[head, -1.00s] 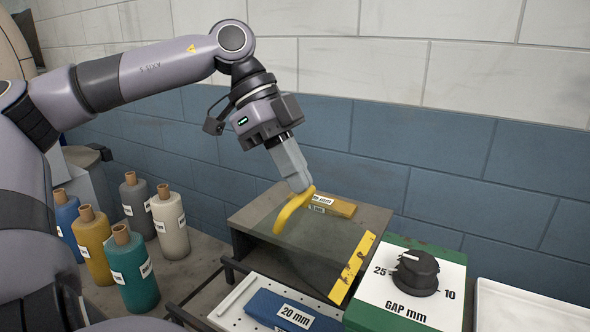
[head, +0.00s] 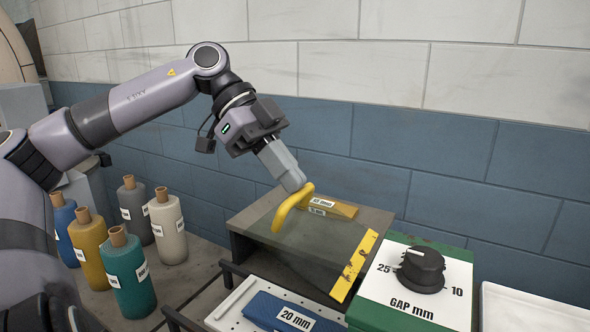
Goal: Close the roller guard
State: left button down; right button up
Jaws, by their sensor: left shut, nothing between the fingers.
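The roller guard (head: 322,236) is a clear, smoky panel with a yellow strip along its right edge. It slopes down toward the front over a grey housing (head: 375,219). A curved yellow handle (head: 284,212) stands on its left part. My left gripper (head: 296,184) is shut, its fingertips at the top end of the handle; I cannot tell whether they touch it. Nothing is held between the fingers. A yellow labelled block (head: 335,206) shows behind the panel. My right gripper is not in view.
A green box with a black GAP mm knob (head: 421,268) stands right of the guard. A blue 20 mm block (head: 283,314) lies on a white perforated tray (head: 235,300) in front. Several labelled bobbins (head: 127,272) stand at left. A white tray (head: 525,310) is at far right.

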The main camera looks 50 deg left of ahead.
pick_arm(q)
jog(key=shift+s+a+f+h+b, duration=0.1)
jog(key=shift+a+f+h+b, duration=0.2)
jog(key=shift+f+b, duration=0.2)
pick_arm(e)
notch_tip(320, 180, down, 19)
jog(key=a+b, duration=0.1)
jog(key=b, duration=1.9)
pick_arm(q)
notch_tip(320, 180, down, 16)
jog(key=a+t+h+b, duration=0.2)
jog(key=h+b, duration=0.6)
jog(key=b, duration=0.5)
jog(key=shift+s+a+f+t+h, duration=0.25)
jog(key=shift+s+a+t+h, duration=0.05)
jog(key=shift+s+a+t, duration=0.1)
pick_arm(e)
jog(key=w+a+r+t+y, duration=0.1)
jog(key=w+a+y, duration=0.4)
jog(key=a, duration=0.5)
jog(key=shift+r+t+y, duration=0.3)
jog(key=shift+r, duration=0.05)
